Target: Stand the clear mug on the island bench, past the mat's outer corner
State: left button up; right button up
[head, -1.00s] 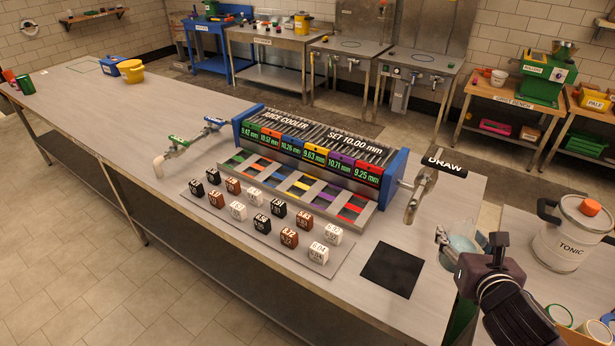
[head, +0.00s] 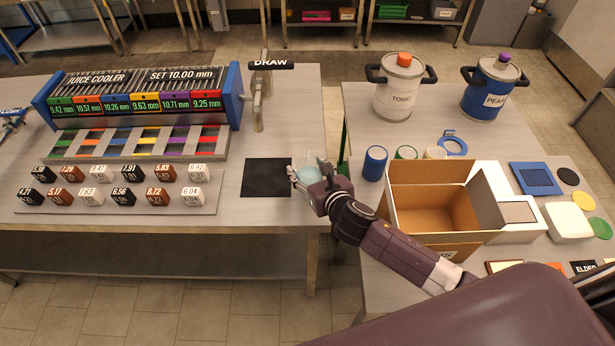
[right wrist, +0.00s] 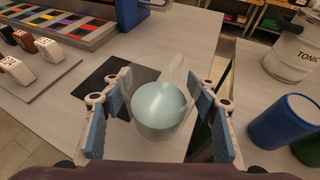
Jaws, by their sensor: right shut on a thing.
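The clear mug (head: 311,170) looks pale blue-green and sits in the jaws of my right gripper (head: 303,176), just right of the mat in the head view. In the right wrist view the mug (right wrist: 160,108) stands roughly upright between the two blue-padded fingers (right wrist: 161,100), shut around it. The black square mat (head: 266,178) lies flat near the right end of the island bench (head: 240,215). The mug appears over the narrow bench strip between mat and right edge. I cannot tell whether its base touches the bench. My left gripper is out of view.
The draw tap (head: 259,100) stands behind the mat, beside the juice cooler (head: 140,95). Labelled blocks on a board (head: 110,207) lie left. A gap separates the bench from the right table, which holds an open cardboard box (head: 430,205) and the tonic pot (head: 399,90).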

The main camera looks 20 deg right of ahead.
aim_at(304, 173)
jog(key=shift+f, duration=1.8)
jog(key=shift+f+b, duration=0.15)
jog(key=shift+b, duration=0.15)
jog(key=o, duration=1.6)
jog(key=shift+b+v, duration=0.45)
jog(key=shift+v, duration=5.65)
